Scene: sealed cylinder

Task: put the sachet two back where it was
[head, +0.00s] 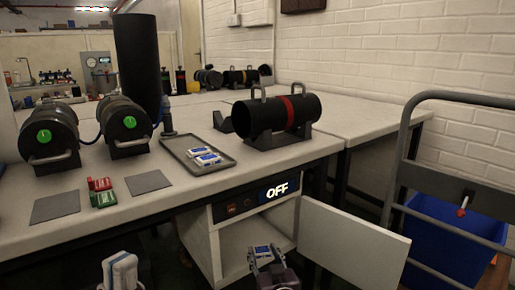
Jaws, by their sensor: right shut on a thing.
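My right gripper (264,252) is low in front of the open cabinet under the bench. It is shut on a small white and blue thing, which looks like a sachet, though the fingers hide much of it. Two white and blue sachets (204,156) lie in the grey tray (226,165) on the bench. My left gripper (122,262) is low at the bottom edge, in front of the bench. Its fingertips are close together, and I cannot tell whether they are apart.
A black cylinder with a red band (290,112) rests on the bench right of the tray. Red and green packets (101,192) lie between two grey pads. A cart stands far right.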

